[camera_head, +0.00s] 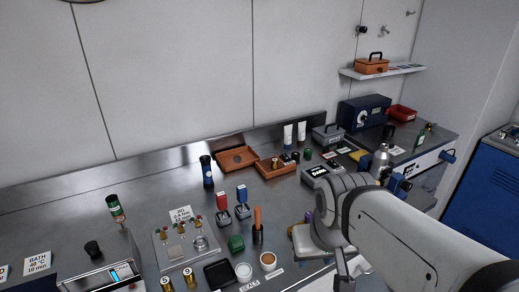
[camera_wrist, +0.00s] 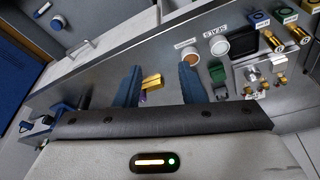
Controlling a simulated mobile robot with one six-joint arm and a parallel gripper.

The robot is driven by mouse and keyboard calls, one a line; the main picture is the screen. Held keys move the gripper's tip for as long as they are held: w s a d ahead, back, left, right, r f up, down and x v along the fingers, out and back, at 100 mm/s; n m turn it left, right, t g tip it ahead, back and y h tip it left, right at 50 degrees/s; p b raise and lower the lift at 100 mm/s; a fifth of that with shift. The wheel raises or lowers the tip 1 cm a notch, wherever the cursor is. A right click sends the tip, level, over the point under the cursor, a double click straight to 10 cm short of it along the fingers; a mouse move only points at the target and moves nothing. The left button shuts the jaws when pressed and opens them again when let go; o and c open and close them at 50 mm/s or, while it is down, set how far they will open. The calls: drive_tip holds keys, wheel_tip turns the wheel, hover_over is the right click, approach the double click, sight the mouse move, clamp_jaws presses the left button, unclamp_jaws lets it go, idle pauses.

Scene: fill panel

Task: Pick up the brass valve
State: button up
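A shiny brass-coloured piece (camera_wrist: 151,82), which looks like the brass valve, shows between my fingers in the wrist view, with a small purple part below it. My gripper (camera_wrist: 160,85) has its two blue fingers apart, with a gap beside the piece on the right. I cannot tell how far below the fingertips it lies. In the head view my arm reaches in from the lower right and hides the spot under the gripper (camera_head: 343,268). Two upright brass cylinders (camera_head: 178,280) stand at the bench's front; they also show in the wrist view (camera_wrist: 283,36).
A fitting plate (camera_head: 172,253), a black tray (camera_head: 220,274), a white cup (camera_head: 243,271), a brown-filled cup (camera_head: 268,261) and a green block (camera_head: 236,243) stand left of my gripper. An orange-handled tool (camera_head: 258,222) stands upright. Wooden trays (camera_head: 237,158) lie behind.

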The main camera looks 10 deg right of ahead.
drive_tip(key=shift+o, duration=0.5)
drive_tip(key=shift+d, duration=0.15)
drive_tip(key=shift+o, duration=1)
drive_tip(key=w+r, duration=0.2)
drive_tip(key=w, duration=0.5)
drive_tip(key=w+r, duration=0.3)
drive_tip(key=w, duration=0.4)
drive_tip(key=shift+d+p, duration=0.35)
drive_tip(key=shift+p, duration=0.1)
drive_tip(key=t+p, duration=0.1)
drive_tip(key=p, duration=0.1)
hover_over(275, 160)
drive_tip(key=s, duration=0.3)
wheel_tip(275, 160, down, 13)
drive_tip(key=p+x, duration=0.3)
drive_tip(key=x, duration=0.5)
drive_tip(key=shift+w+r, duration=0.1)
drive_tip(key=shift+w, duration=0.1)
clamp_jaws()
